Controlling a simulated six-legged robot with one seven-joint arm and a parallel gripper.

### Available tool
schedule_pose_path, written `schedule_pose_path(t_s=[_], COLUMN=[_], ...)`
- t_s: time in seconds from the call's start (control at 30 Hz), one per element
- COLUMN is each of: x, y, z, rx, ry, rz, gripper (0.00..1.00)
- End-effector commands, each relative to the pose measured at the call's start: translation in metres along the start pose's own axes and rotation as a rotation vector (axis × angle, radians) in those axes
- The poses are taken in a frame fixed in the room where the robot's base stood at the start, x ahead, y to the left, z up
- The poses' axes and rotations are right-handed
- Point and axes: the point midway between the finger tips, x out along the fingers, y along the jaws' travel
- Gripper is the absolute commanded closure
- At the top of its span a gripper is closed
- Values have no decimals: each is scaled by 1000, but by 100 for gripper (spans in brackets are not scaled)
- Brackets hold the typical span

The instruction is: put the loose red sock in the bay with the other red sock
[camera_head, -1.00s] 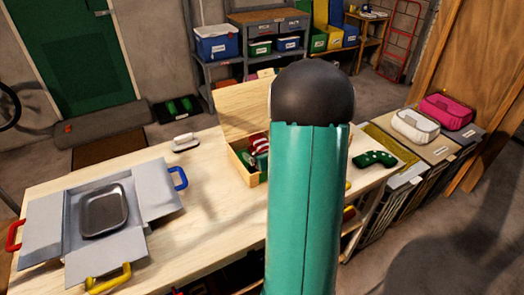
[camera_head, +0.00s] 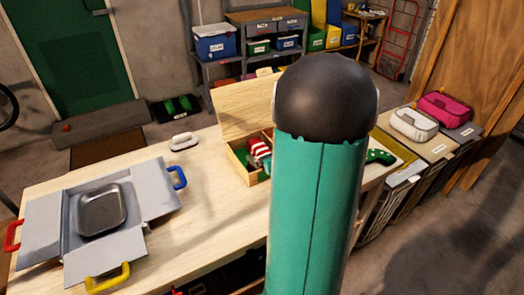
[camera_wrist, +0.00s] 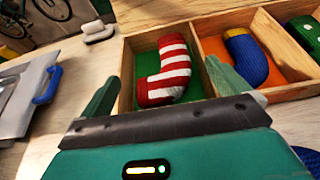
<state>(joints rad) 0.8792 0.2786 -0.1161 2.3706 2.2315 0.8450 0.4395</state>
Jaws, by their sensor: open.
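A red-and-white striped sock (camera_wrist: 166,72) lies in the green-floored left bay of a wooden divided box (camera_wrist: 204,103). The sock also shows in the head view (camera_head: 258,149), partly hidden. My gripper (camera_wrist: 162,72) is open, its two green fingers spread to either side of the sock in the wrist view. I cannot tell whether they touch it or how high they are. Only one red sock is discernible; no separate loose one shows. My arm hides much of the box (camera_head: 239,164) in the head view.
A blue sock with a yellow cuff (camera_wrist: 247,58) lies in the orange-floored neighbouring bay. A green spotted item (camera_head: 381,157) lies to the right. A grey flapped box with a metal tray (camera_head: 102,209) stands on the left.

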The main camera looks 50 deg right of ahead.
Motion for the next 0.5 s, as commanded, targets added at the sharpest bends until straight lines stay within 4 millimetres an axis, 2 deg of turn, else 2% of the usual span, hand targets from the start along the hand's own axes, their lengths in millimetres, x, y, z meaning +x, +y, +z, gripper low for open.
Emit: schedule_pose_path(t_s=[0.03,0.2,0.33,0.5], x=[-13,-44,-58,-64], y=[-1,0,0,0], z=[1,1,0,0], rx=[0,0,0,1], ry=[-3,-2,-1,0], rz=[-3,-1,-1,1], gripper=[0,0,0,0])
